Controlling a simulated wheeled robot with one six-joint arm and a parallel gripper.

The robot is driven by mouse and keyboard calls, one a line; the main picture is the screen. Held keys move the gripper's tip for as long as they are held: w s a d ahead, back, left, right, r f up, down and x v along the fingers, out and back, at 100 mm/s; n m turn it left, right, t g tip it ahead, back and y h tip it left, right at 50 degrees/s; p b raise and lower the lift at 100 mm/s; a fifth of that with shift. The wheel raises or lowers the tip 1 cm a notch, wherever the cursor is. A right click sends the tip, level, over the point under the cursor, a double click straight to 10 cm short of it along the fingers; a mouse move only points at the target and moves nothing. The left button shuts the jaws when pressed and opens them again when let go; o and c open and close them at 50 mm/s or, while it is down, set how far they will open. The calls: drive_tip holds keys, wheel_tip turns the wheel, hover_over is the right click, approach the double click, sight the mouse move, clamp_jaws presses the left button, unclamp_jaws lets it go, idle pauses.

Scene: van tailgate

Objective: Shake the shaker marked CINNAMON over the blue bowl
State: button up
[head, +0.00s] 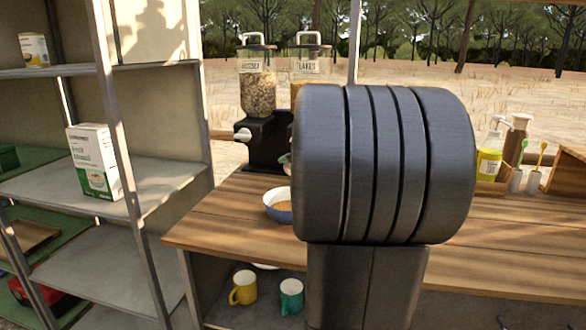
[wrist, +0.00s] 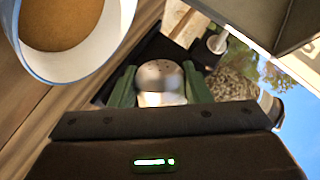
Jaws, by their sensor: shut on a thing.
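The blue bowl (head: 278,208) stands on the wooden counter, its right part hidden behind my arm. In the wrist view the bowl (wrist: 125,28) is at the upper left, with brown contents in it. My gripper (wrist: 160,84) is shut on a shaker (wrist: 160,72), with a green finger on each side. The shaker has a domed metal lid with holes and a pale body. Its lid faces the wrist camera and its marking is not visible. The bowl is beside the shaker in that view. In the head view my arm hides the shaker and most of the gripper.
Two cereal dispensers (head: 257,85) stand on a black base behind the bowl. A yellow bottle (head: 489,157) and a caddy stand at the right. A yellow mug (head: 243,288) and teal mug (head: 291,297) are below the counter. Metal shelves with a carton (head: 95,162) stand left.

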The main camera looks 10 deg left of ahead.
idle(0.3)
wheel_tip(320, 180, up, 5)
drive_tip(key=p, duration=0.4)
drive_tip(key=shift+r, duration=0.15)
wheel_tip(320, 180, down, 6)
drive_tip(key=b, duration=0.5)
drive_tip(key=shift+r, duration=0.35)
drive_tip(key=shift+r, duration=0.1)
wheel_tip(320, 180, up, 5)
drive_tip(key=p, duration=0.3)
drive_tip(key=shift+p, duration=0.35)
